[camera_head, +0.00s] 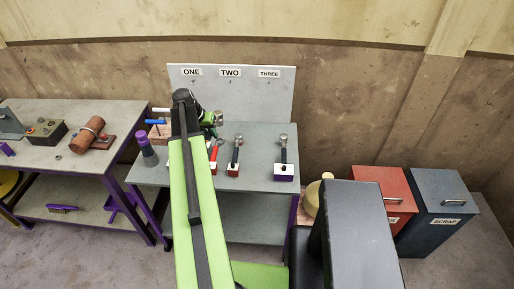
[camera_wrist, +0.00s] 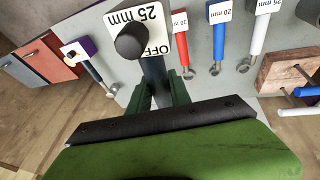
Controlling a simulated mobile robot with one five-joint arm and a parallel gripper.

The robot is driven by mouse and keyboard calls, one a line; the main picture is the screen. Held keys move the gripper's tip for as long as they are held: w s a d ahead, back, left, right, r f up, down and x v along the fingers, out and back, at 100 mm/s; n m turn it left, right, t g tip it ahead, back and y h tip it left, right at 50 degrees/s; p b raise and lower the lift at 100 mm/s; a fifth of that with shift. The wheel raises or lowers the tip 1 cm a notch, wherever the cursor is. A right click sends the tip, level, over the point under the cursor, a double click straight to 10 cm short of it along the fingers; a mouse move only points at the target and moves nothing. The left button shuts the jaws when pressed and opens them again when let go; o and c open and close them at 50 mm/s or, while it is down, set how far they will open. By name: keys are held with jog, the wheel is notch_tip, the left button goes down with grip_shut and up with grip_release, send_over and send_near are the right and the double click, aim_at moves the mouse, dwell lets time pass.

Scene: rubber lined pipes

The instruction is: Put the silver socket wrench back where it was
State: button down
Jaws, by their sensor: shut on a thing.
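My gripper (camera_wrist: 160,95) is shut on a dark-handled tool, which I take to be the silver socket wrench (camera_wrist: 130,42). Behind the handle in the wrist view is a white block (camera_wrist: 180,45) marked "OFF 25 mm". A grey backboard (camera_head: 250,102) behind the bench has labels ONE, TWO and THREE, with small pegs below them.
The wrist view shows red (camera_wrist: 182,45) and blue (camera_wrist: 219,40) handles close by. Red (camera_head: 382,190) and grey (camera_head: 435,195) bins stand right.

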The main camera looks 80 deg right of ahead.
jog(key=shift+s+d+f, duration=0.1)
jog(key=shift+s+d, duration=0.2)
jog(key=shift+s, duration=0.05)
jog(key=s+a+f+b, duration=0.2)
jog(key=s+f+b, duration=0.2)
jog(key=s, duration=0.5)
jog(key=s+a+f+b, duration=0.2)
jog(key=s+f+b, duration=0.3)
jog(key=s, duration=0.5)
jog(key=shift+s+a+n+h+b, duration=0.2)
jog(key=shift+a+n+h+b, duration=0.05)
jog(key=shift+n+h+b, duration=0.15)
